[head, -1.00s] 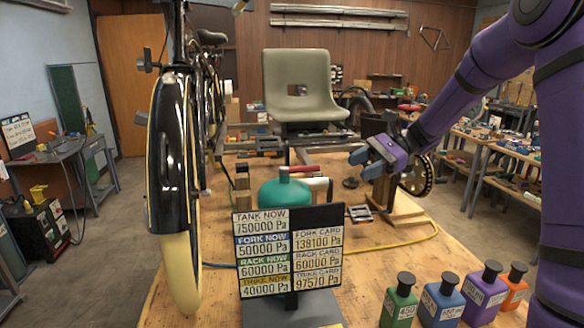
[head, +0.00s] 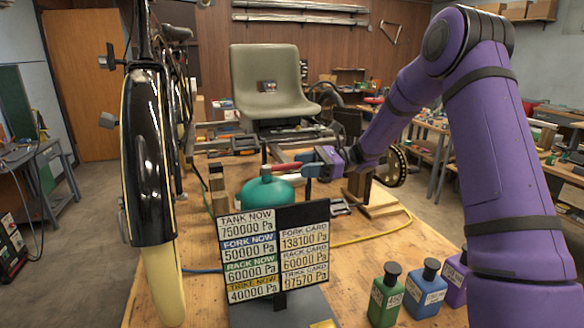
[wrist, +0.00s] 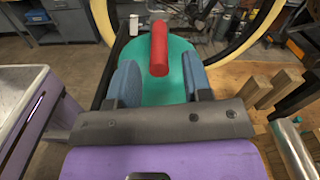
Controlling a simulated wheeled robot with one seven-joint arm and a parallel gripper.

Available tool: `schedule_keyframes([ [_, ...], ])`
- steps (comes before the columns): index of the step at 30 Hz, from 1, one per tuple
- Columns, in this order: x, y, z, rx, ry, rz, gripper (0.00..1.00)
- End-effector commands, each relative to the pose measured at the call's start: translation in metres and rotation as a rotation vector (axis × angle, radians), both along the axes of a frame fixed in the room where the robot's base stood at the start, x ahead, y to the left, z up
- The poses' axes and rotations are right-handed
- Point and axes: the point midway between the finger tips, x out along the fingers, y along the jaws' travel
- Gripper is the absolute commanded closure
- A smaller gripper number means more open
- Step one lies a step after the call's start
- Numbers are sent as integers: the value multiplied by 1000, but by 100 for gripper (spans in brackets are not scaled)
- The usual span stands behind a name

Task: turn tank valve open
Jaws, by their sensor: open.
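The teal tank (head: 268,192) stands on the workbench behind the pressure sign. The tank's red valve handle (head: 288,167) lies across its top; it also shows in the wrist view (wrist: 159,48), pointing toward my gripper. My purple gripper (head: 312,165) is at the right of the tank, with its blue fingers near the handle's right end. In the wrist view, the open fingers (wrist: 158,88) are on either side of the handle's line, with the handle's near end just beyond or between their tips. I cannot tell whether they touch it.
The pressure sign (head: 250,251) stands in front of the tank. Green (head: 386,296) and blue (head: 427,291) bottles stand at the front right. A black wheel fender (head: 147,160) rises at left. A yellow hose (head: 375,239) crosses the bench.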

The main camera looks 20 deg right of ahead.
Motion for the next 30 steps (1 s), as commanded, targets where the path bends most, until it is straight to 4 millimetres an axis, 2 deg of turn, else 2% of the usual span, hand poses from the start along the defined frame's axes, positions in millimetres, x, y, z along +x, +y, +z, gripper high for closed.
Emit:
schedule_keyframes([
  [3, 0, 18, 0, 0, 1, 1, 55],
  [7, 0, 30, 0, -1, 0, 1, 55],
  [19, 0, 37, 0, -1, 0, -1, 55],
  [20, 0, 37, 0, -1, 0, -1, 59],
  [25, 0, 36, 0, -1, 0, -1, 98],
  [30, 0, 37, 0, -1, 0, -1, 100],
])
